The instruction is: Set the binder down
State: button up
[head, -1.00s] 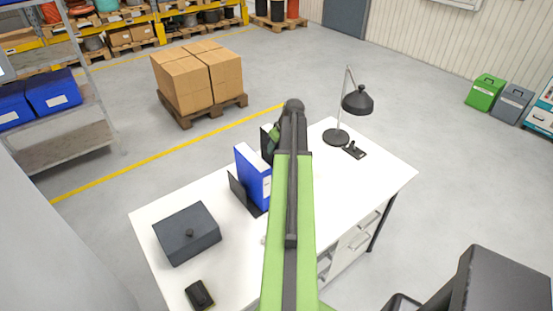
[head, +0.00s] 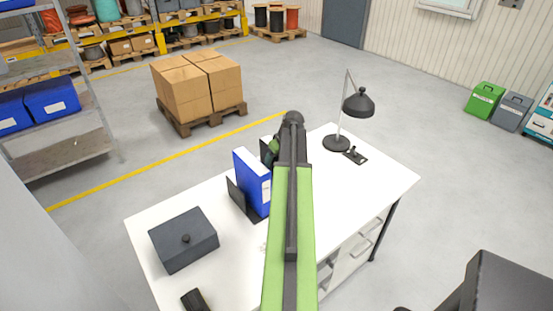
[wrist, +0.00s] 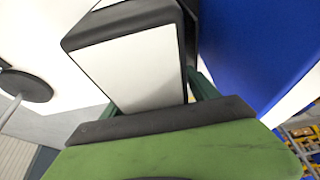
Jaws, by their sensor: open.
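A dark binder with a white spine (wrist: 135,68) stands between the fingers of my open gripper (wrist: 155,98) in the wrist view. In the head view, only a dark sliver of this binder (head: 265,152) shows beside my arm, which hides most of it. My gripper is around its spine end; whether a finger touches it I cannot tell. A blue binder (head: 250,175) stands upright close by on the white desk (head: 345,205), in a black bookend-like holder (head: 236,193). The blue binder also fills the right of the wrist view (wrist: 255,45).
A dark lidded box (head: 183,240) and a small black object (head: 195,300) lie at the desk's left. A black lamp (head: 358,104) and a small black item (head: 354,156) stand at the far right. The desk's right part looks clear. Cartons (head: 197,82) sit on a pallet behind.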

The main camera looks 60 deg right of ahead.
jog(key=p+v, duration=1)
jog(key=v, duration=0.1)
jog(key=shift+w+r+p, duration=0.15)
jog(key=shift+r+p, duration=0.2)
jog(key=shift+p, duration=0.05)
jog(key=shift+s+r+p, duration=0.3)
jog(key=shift+r+p, duration=0.1)
jog(key=shift+f, duration=0.1)
jog(key=shift+n+g+y, duration=0.3)
jog(key=shift+n+y, duration=0.2)
jog(key=w+a, duration=0.2)
jog(key=a, duration=0.1)
jog(key=w+a, duration=0.5)
jog(key=a, duration=0.1)
jog(key=shift+w+a+f, duration=0.2)
jog(key=shift+a+f, duration=0.1)
jog(key=shift+a, duration=0.1)
jog(key=w+a+g, duration=0.1)
jog(key=w+a, duration=0.3)
jog(key=a, duration=0.3)
jog(key=w+a, duration=0.3)
jog(key=a, duration=0.5)
jog(key=a+f+n+g, duration=0.1)
jog(key=a+n+g, duration=0.1)
jog(key=a, duration=3.1)
jog(key=shift+a+f+n+g, duration=0.15)
jog(key=shift+a+n+g, duration=0.2)
jog(key=shift+n+g, duration=0.05)
